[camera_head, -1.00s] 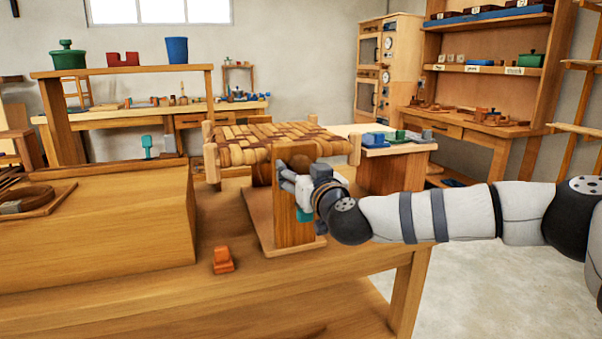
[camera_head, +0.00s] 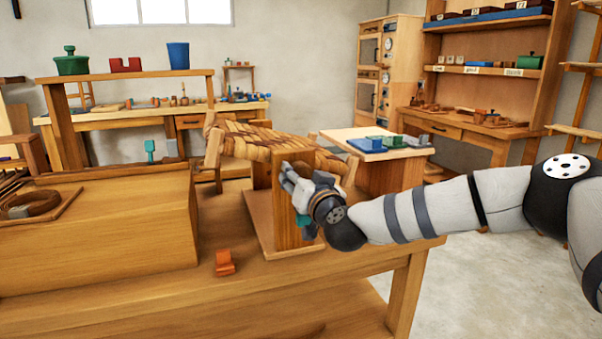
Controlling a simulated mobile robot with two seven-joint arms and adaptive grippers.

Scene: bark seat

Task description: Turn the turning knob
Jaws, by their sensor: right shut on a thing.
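A woven bark seat (camera_head: 262,141) in a wooden frame is held on a wooden stand (camera_head: 287,212) on the bench. The seat is tilted, with its left side higher and its right side lower. My right gripper (camera_head: 289,184) is at the stand's upright front panel, shut on the turning knob. The gripper and wrist hide the knob almost wholly, so its shape cannot be told. My left gripper is not in view.
The wooden bench (camera_head: 170,292) carries a large wooden block (camera_head: 95,235) at left and a small orange piece (camera_head: 224,263) in front. A side table (camera_head: 385,150) with blue and green blocks stands behind.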

